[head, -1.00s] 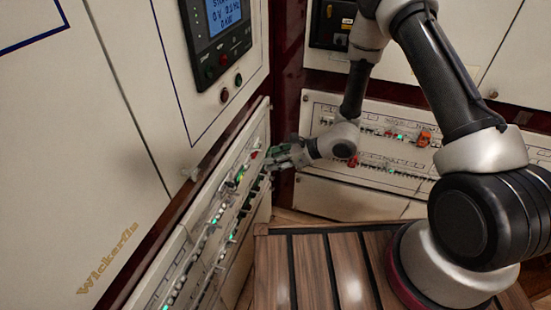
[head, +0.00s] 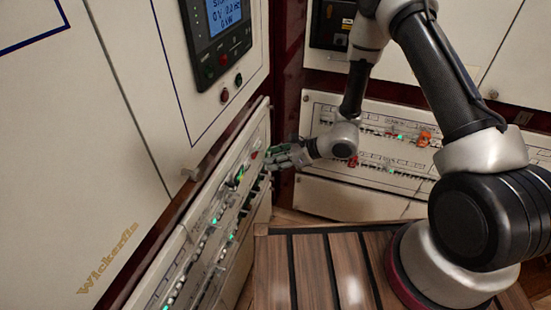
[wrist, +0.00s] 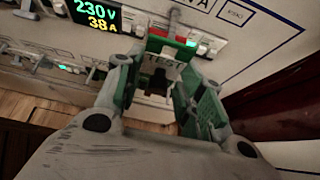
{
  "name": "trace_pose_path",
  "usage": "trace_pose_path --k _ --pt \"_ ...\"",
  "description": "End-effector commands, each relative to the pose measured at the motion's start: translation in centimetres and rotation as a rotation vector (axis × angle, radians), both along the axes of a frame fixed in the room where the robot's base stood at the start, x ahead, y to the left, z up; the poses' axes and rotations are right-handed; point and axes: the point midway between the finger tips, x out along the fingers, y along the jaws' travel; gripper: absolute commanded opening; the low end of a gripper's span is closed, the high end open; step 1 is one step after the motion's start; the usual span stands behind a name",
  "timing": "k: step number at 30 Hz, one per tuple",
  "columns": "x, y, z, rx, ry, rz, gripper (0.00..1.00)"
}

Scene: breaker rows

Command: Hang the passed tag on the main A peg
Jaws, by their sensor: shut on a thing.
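My gripper (wrist: 163,76) is shut on a small tag (wrist: 163,62) with a green upper edge and a pale face with partly legible dark lettering, apparently the passed tag. The tag sits between the green-padded fingers, close in front of the left panel. In the head view my gripper (head: 284,157) is at the far end of the left breaker panel (head: 222,215), where the tag is too small to make out. A grey, peg-like part (wrist: 173,20) with a red area at its base stands just beyond the tag; I cannot tell if it is the main A peg or whether they touch.
A lit readout (wrist: 95,15) of 230 V and 38 A is left of the tag in the wrist view. Breaker rows with green lamps run along the left panel. Another panel (head: 380,150) stands behind my arm. A slatted wooden surface (head: 330,275) lies below.

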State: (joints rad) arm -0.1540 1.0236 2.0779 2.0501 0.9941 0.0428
Motion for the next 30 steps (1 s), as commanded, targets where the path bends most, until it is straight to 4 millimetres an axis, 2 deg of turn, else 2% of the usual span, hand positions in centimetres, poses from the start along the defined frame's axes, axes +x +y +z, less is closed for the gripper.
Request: trace_pose_path --k 28,29,30 --pt "0.8 2.2 0.0 0.0 0.0 0.001 0.25" --pt "0.8 2.2 0.0 0.0 0.0 0.0 0.42" --pt "0.8 2.2 0.0 0.0 0.0 0.0 0.49"
